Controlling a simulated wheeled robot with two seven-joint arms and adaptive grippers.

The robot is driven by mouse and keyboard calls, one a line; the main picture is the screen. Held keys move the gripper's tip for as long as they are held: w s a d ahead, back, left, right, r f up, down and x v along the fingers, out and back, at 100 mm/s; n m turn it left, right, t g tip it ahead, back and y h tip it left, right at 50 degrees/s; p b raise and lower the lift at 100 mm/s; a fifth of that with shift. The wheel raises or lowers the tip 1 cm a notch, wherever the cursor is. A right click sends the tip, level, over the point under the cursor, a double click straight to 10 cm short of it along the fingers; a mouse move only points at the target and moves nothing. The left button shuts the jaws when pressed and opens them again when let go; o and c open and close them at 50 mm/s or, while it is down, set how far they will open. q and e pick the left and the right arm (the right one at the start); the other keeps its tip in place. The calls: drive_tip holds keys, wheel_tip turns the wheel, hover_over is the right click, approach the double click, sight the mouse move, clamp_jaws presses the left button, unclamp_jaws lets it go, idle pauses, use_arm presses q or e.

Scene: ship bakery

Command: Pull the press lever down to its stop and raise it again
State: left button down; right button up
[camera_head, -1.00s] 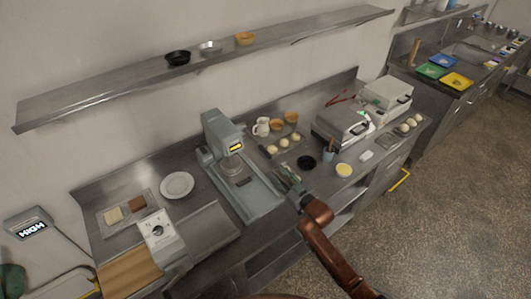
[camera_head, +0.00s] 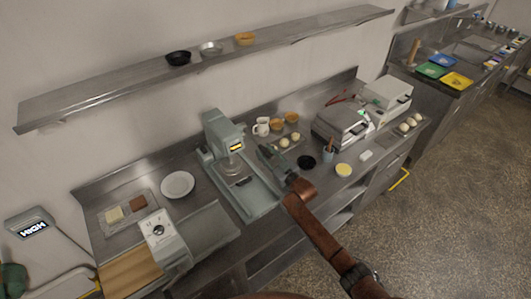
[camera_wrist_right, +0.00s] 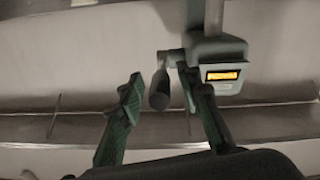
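The grey-green press (camera_head: 222,135) stands on the counter with a lit yellow display on its head. The press head also shows in the right wrist view (camera_wrist_right: 218,62), with an orange-lit display. The press lever (camera_wrist_right: 159,90) is a dark, rounded handle beside the head in that view. My right gripper (camera_head: 264,150) is at the right side of the press. In the wrist view its two green-padded fingers (camera_wrist_right: 163,97) are apart, with the lever handle between them, closer to the right finger. I cannot tell if they touch. My left gripper is not in view.
A white mug (camera_head: 261,127), orange cups (camera_head: 290,117) and a tray of dough balls lie behind and right of my gripper. A white plate (camera_head: 177,185) is left of the press.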

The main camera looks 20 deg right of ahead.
drive_tip(key=shift+c, duration=0.7)
clamp_jaws()
